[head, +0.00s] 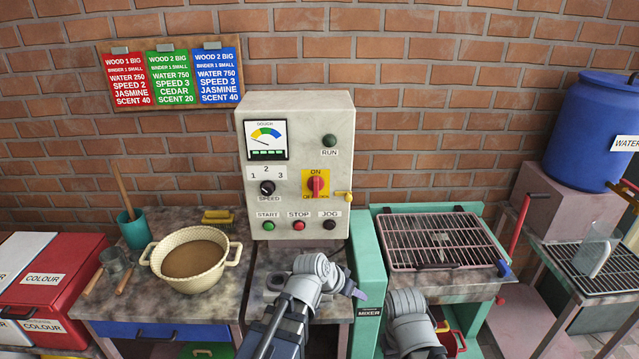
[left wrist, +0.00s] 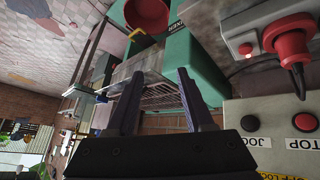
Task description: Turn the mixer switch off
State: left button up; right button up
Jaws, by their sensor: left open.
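The mixer switch (head: 317,185) is a red rotary handle on a yellow plate on the front of the pale control box (head: 290,130). Its handle stands upright, with ON above it and the OFF lettering below, partly hard to read. My left gripper (head: 357,285) is below and right of the switch, under the box, pointing right and apart from it. In the left wrist view my left gripper (left wrist: 160,75) has two spread dark fingers with nothing between them. The switch is not clearly in that view. My right arm shows at the lower middle; its fingers are mostly hidden.
START, STOP (head: 299,226) and JOG buttons line the box's lower edge; STOP also shows in the left wrist view (left wrist: 303,123). A green mixer housing (head: 367,290) and wire rack (head: 440,240) stand right, a bowl (head: 193,258) left.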

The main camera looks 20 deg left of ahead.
aim_at(316, 184)
pick_arm(q)
jog(key=w+a+r+t, duration=0.2)
jog(key=w+r+t, duration=0.9)
jog(key=r, duration=0.4)
jog(key=w+a+r+n+y, duration=0.2)
jog(key=a+r+n+y, duration=0.1)
jog(key=a+n+y, duration=0.55)
jog(key=shift+m+y, duration=0.45)
jog(key=shift+m, duration=0.3)
jog(key=shift+w+a, duration=0.8)
jog(key=shift+w, duration=0.45)
jog(key=shift+w+a, duration=0.75)
jog(key=shift+w, duration=0.5)
jog(key=shift+w+a, duration=0.8)
jog(key=shift+w, duration=0.45)
grip_shut()
